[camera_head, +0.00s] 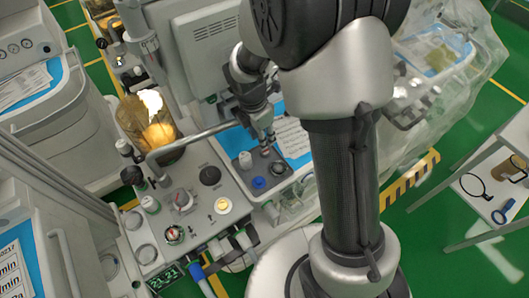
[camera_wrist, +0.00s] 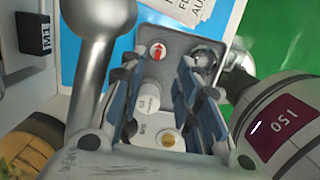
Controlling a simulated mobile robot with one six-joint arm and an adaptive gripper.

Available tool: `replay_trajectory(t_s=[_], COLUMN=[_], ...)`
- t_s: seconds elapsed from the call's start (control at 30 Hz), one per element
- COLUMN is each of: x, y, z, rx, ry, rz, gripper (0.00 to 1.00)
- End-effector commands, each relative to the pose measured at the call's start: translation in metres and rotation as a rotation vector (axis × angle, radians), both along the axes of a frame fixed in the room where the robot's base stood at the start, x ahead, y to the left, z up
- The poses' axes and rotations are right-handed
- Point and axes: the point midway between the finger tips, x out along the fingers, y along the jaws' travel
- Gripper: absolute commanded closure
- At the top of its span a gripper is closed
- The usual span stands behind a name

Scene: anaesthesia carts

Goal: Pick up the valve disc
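My gripper (camera_head: 266,138) points down over a small grey panel (camera_head: 235,153) on the cart top. In the wrist view my gripper (camera_wrist: 159,70) is open, with its two fingers spread and nothing held between them. A white cylinder (camera_wrist: 148,97) shows between the fingers, and a gold round piece (camera_wrist: 167,140) is nearer the palm. A red arrow marker (camera_wrist: 157,51) and a grey round part (camera_wrist: 204,59) are at the panel's far end. I cannot tell which small round part is the valve disc. The fingers hide parts of the panel.
A silver bent tube (camera_head: 195,135) runs close beside the panel on the left. A clear canister (camera_head: 147,122) stands behind it. A blue knob (camera_head: 258,183) is near the panel's front edge. A monitor (camera_head: 208,48) stands behind. A white side table (camera_head: 480,185) is at right.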

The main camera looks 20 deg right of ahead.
Motion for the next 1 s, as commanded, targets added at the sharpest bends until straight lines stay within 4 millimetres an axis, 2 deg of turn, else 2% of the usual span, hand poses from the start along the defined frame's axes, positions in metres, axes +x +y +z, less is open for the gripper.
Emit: replay_trajectory(t_s=[0.03,0.1,0.33,0.63,0.87,1.0], x=[0.0,0.0,0.001,0.004,0.004,0.004], y=[-0.001,-0.002,-0.003,-0.008,-0.008,-0.008], z=[-0.009,-0.015,-0.026,-0.069,-0.068,-0.068], rx=[0.0,0.0,-0.001,0.0,-0.001,-0.001], ry=[0.001,0.001,0.0,0.001,-0.001,-0.001], rz=[0.0,0.0,-0.001,-0.002,-0.001,-0.001], gripper=[0.7,0.7,0.7,0.7,0.7,0.79])
